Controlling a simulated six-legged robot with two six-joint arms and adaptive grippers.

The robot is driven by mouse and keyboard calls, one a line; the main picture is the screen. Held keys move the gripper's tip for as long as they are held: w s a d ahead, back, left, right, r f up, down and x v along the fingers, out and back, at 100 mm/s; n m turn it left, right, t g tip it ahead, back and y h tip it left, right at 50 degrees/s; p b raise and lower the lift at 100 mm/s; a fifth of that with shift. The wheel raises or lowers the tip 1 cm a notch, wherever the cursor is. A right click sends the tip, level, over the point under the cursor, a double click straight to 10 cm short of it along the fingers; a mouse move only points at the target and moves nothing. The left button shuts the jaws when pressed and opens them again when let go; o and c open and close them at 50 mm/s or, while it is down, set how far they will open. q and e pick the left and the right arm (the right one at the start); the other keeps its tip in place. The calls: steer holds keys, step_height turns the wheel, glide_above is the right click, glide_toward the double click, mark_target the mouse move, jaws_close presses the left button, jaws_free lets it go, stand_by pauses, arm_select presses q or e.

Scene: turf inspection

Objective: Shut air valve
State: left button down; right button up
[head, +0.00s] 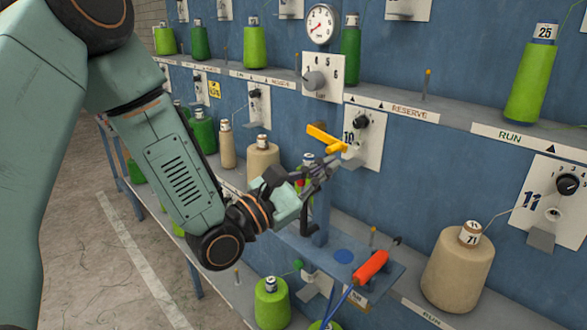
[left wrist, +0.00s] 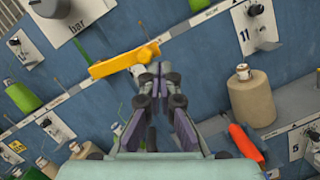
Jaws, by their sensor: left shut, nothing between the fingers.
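The yellow lever (head: 326,139), apparently the air valve's handle, is at the blue panel below the numbered bar dial (head: 316,80). It slants down to the right in the head view. In the left wrist view the lever (left wrist: 124,62) lies just beyond the fingertips, and its right end is close to them. My left gripper (head: 334,164) is shut and empty, just below the lever's right end. I cannot tell whether it touches the lever. The gripper also shows in the left wrist view (left wrist: 154,68). My right gripper is not in view.
A round pressure gauge (head: 321,24) is above the dial. Green and tan thread cones stand on the shelves, including a large tan cone (head: 458,268) at the right. A red-handled tool (head: 370,267) is on a small blue ledge below the gripper. Open floor lies at the left.

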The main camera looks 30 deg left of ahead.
arm_select(q)
steer(key=shift+s+d+r+p, duration=0.15)
steer(key=shift+r+p, duration=0.25)
steer(key=shift+r, duration=0.4)
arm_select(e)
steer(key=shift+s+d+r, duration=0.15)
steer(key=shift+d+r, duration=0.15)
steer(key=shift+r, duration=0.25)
arm_select(q)
steer(key=s+a+f, duration=0.2)
steer(key=s+f, duration=0.4)
steer(key=s, duration=0.3)
steer(key=shift+s+f+b, duration=0.25)
steer(key=shift+b, duration=0.1)
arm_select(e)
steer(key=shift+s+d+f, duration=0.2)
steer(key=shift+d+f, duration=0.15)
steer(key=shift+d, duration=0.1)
